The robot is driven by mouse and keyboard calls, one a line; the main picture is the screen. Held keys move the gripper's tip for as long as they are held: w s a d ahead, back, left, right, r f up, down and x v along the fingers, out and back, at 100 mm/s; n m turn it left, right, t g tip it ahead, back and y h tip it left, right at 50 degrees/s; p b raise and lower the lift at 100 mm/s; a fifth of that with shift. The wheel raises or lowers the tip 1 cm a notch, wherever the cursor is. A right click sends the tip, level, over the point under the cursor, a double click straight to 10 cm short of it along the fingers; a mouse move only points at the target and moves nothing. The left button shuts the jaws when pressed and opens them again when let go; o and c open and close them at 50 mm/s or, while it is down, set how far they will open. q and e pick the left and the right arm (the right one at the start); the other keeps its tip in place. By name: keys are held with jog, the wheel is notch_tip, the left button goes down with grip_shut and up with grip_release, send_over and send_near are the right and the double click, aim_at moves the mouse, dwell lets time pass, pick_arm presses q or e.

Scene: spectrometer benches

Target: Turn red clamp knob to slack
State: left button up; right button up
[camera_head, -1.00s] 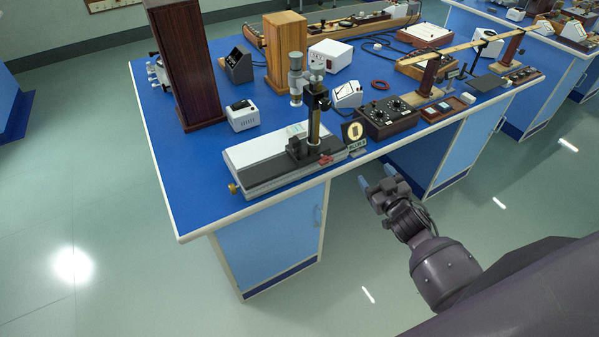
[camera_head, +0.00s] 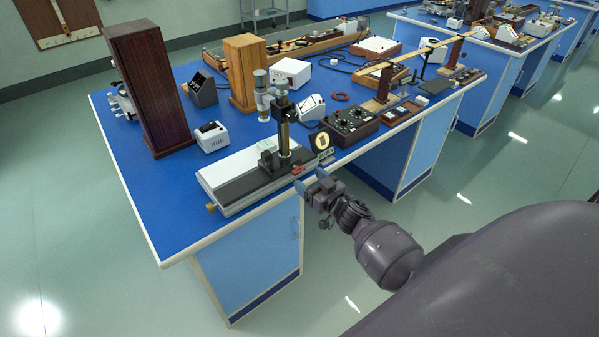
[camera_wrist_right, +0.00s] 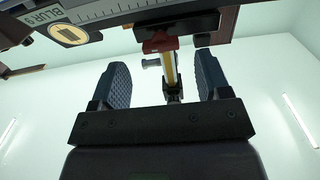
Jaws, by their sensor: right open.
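The red clamp knob (camera_head: 297,169) is a small red piece at the front foot of the dark upright post (camera_head: 284,130) on the grey-and-white bench instrument (camera_head: 235,178). In the right wrist view the red knob (camera_wrist_right: 160,44) shows near the top, just beyond and between the finger ends. My right gripper (camera_head: 310,180) is open and empty, just in front of the bench edge and close to the knob. In the right wrist view its two dark ridged pads (camera_wrist_right: 162,82) stand wide apart, with a gap to the knob. My left gripper is not in view.
A black sign with a pale disc (camera_head: 323,143) stands right of the knob, near the gripper. A dark dial box (camera_head: 349,126) is farther right. A brass knob (camera_head: 211,208) sticks out at the instrument's left end. The floor in front of the bench is clear.

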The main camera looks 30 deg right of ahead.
aim_at(300, 172)
jog(key=shift+w+a, duration=0.15)
jog(key=shift+w, duration=1.1)
jog(key=shift+w+a, duration=0.1)
jog(key=shift+w, duration=1.15)
jog(key=c, duration=0.9)
